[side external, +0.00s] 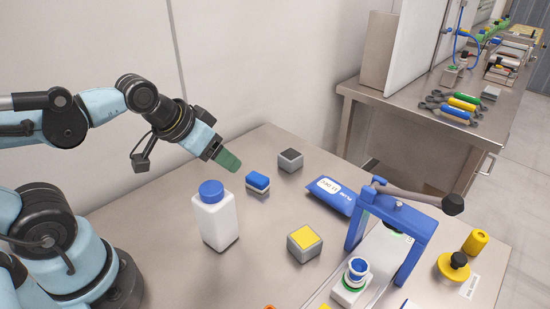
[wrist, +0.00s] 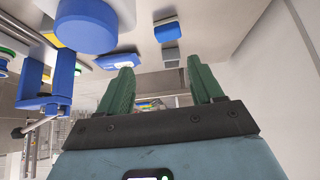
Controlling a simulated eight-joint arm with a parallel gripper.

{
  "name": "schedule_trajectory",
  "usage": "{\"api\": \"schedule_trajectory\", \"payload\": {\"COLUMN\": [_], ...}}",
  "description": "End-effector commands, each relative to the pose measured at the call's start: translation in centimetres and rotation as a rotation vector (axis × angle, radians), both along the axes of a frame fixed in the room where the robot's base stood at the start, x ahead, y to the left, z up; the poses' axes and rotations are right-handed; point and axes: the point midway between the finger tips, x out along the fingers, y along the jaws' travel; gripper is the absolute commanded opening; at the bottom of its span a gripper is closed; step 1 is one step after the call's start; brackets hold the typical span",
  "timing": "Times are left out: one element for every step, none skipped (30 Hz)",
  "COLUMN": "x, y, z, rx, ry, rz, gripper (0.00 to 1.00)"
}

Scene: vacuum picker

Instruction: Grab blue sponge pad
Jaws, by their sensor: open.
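The blue sponge pad (side external: 258,181), blue on top with a pale grey lower layer, lies on the metal table right of the white bottle. In the wrist view it shows at the top centre (wrist: 167,30). My gripper (side external: 228,161) is above the table, up and left of the pad in the side view, and apart from it. In the wrist view its two green fingers (wrist: 162,80) stand apart with nothing between them. The side view shows the fingers overlapping.
A white bottle with a blue cap (side external: 214,220) stands close to the pad. A dark-topped grey block (side external: 290,160), a yellow-topped block (side external: 304,243) and a blue pouch (side external: 331,195) lie around it. A blue-framed press (side external: 391,228) stands at right.

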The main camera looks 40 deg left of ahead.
Motion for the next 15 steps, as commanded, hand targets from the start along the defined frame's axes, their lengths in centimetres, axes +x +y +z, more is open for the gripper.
{"api": "schedule_trajectory", "payload": {"x": [0.2, 0.3, 0.5, 0.7, 0.9, 1.3, 1.6, 1.9, 2.3, 2.7, 3.0, 3.5, 3.8, 4.2, 4.7], "y": [0.0, 0.0, 0.0, -0.1, -0.1, -0.2, -0.3, -0.4, -0.5, -0.6, -0.7, -0.8, -0.9, -0.9, -1.0], "z": [0.0, 0.0, 0.0, 0.0, -0.1, -0.1, -0.2, -0.2, -0.3, -0.4, -0.5, -0.6, -0.7, -0.8, -0.9], "rx": [-0.020, -0.040, -0.075, -0.108, -0.144, -0.199, -0.245, -0.291, -0.351, -0.397, -0.442, -0.501, -0.545, -0.587, -0.644], "ry": [0.010, 0.019, 0.038, 0.053, 0.073, 0.101, 0.123, 0.148, 0.182, 0.208, 0.234, 0.268, 0.294, 0.322, 0.358], "rz": [0.019, 0.037, 0.067, 0.095, 0.127, 0.175, 0.213, 0.253, 0.305, 0.344, 0.382, 0.432, 0.469, 0.504, 0.552], "gripper": [0.66, 0.66, 0.66, 0.66, 0.66, 0.66, 0.66, 0.66, 0.66, 0.66, 0.66, 0.66, 0.66, 0.66, 0.66]}}
